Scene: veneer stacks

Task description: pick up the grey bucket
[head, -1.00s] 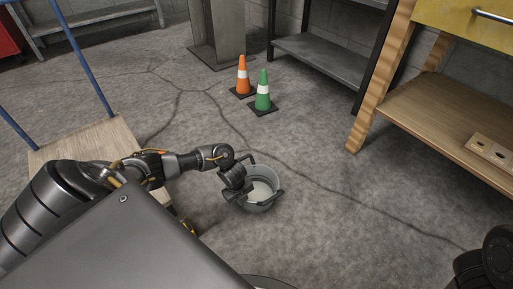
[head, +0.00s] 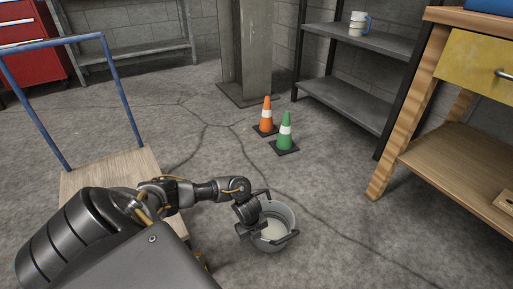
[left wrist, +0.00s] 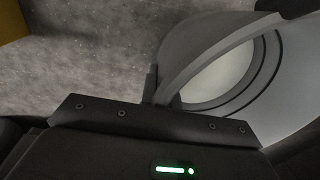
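The grey bucket (head: 291,218) stands upright on the concrete floor in the lower middle of the head view, with a pale inside. My left gripper (head: 280,214) is over it, with its two dark fingers spread wide apart across the bucket's top. In the left wrist view the bucket (left wrist: 297,88) fills the right side, and a curved grey band, its rim or handle, crosses between the fingers. The fingers do not close on anything that I can see. Contact with the bucket cannot be told. My right gripper is out of view.
A green cone (head: 286,133) and an orange cone (head: 266,117) stand behind the bucket. A platform cart (head: 112,170) with a blue handle is at left. A wooden workbench (head: 383,160) and a metal shelf (head: 350,98) stand at right. Floor right of the bucket is clear.

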